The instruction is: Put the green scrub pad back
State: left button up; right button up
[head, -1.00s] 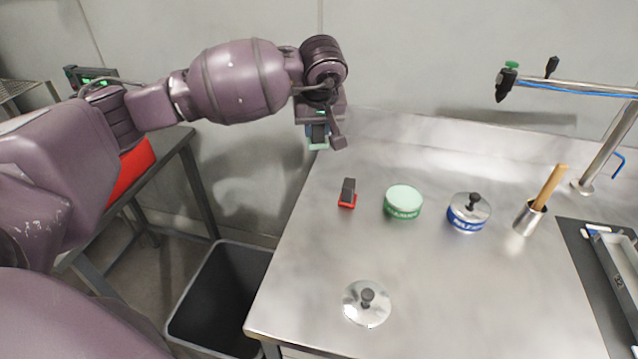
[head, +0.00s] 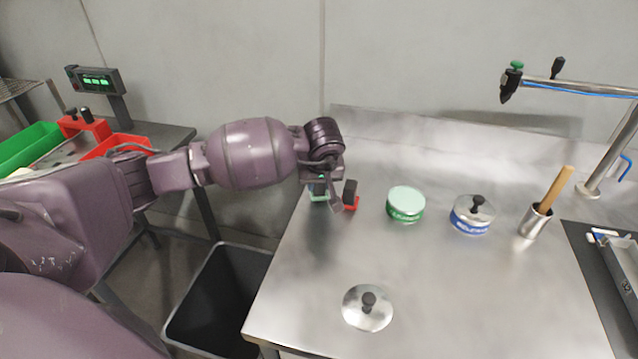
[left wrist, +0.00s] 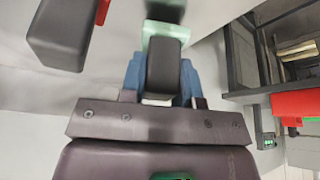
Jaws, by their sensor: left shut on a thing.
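The green scrub pad (head: 318,193), with a dark grip block (left wrist: 165,72), is held in my left gripper (head: 322,186). In the left wrist view the blue fingers of the left gripper (left wrist: 163,80) are shut on the dark block, and the pale green pad (left wrist: 160,32) shows around it. The pad is low over the left side of the steel table (head: 290,285), just left of a red pad with a dark block (head: 351,197); I cannot tell whether it touches the table. The red pad's block (left wrist: 62,30) also shows in the left wrist view. My right gripper is out of view.
A green-labelled tin (head: 406,203), a blue-labelled lidded tin (head: 472,214) and a steel cup with a wooden handle (head: 537,218) stand to the right. A loose lid (head: 367,308) lies in front. A dark bin (head: 215,300) stands below the left edge.

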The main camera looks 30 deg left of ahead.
pick_arm(q)
jog(key=shift+f, duration=0.4)
jog(key=shift+f, duration=0.1)
jog(key=o, duration=0.9)
jog(key=shift+c, duration=0.2)
jog(key=p+v, duration=0.1)
jog(key=v, duration=1.1)
